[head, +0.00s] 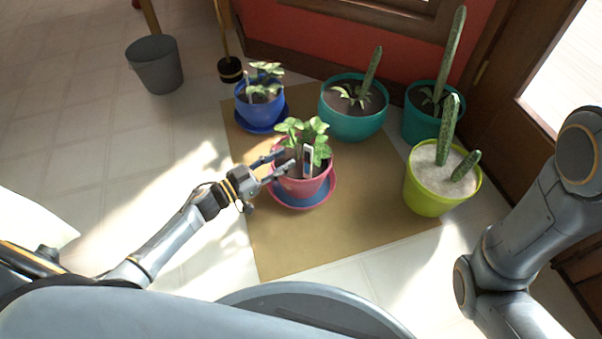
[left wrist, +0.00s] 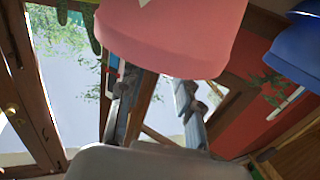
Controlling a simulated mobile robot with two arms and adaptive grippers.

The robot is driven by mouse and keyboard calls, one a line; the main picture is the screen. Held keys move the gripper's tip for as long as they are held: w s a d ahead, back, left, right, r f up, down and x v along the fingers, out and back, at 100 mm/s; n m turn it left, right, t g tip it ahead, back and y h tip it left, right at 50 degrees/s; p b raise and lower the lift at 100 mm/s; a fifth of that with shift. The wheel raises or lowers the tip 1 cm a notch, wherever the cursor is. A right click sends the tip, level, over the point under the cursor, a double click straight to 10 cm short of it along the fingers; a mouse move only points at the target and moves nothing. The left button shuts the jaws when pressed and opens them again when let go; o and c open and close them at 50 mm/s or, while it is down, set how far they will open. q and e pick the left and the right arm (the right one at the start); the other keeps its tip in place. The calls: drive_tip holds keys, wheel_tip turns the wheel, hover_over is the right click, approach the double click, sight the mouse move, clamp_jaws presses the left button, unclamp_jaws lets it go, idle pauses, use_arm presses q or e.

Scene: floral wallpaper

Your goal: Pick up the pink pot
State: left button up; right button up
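The pink pot (head: 302,187) holds a leafy green plant and a small white tag. It stands upright on a blue saucer with a pink rim (head: 330,199) in the head view. My left gripper (head: 286,160) reaches in from the left at the pot's rim, its two fingers apart. In the left wrist view the pink pot (left wrist: 170,38) fills the upper middle, and the spread fingers (left wrist: 163,85) point toward it; their tips are partly hidden by the pot. I cannot tell whether they touch it. My right gripper is out of view.
A grey bucket (head: 155,66) stands far left.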

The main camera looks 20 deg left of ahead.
sight(298, 154)
use_arm(q)
drive_tip(key=b+x, duration=0.2)
drive_tip(key=f+b+x, duration=0.1)
drive_tip(key=b+x, duration=0.1)
drive_tip(key=shift+w+d, duration=0.25)
drive_tip(key=shift+d, duration=0.1)
drive_tip(key=shift+w+d+b, duration=0.15)
drive_tip(key=shift+w+b, duration=0.05)
drive_tip(key=shift+b, duration=0.1)
drive_tip(key=shift+w+d+r, duration=0.1)
drive_tip(key=shift+r, duration=0.05)
clamp_jaws()
drive_tip(key=shift+r, duration=0.2)
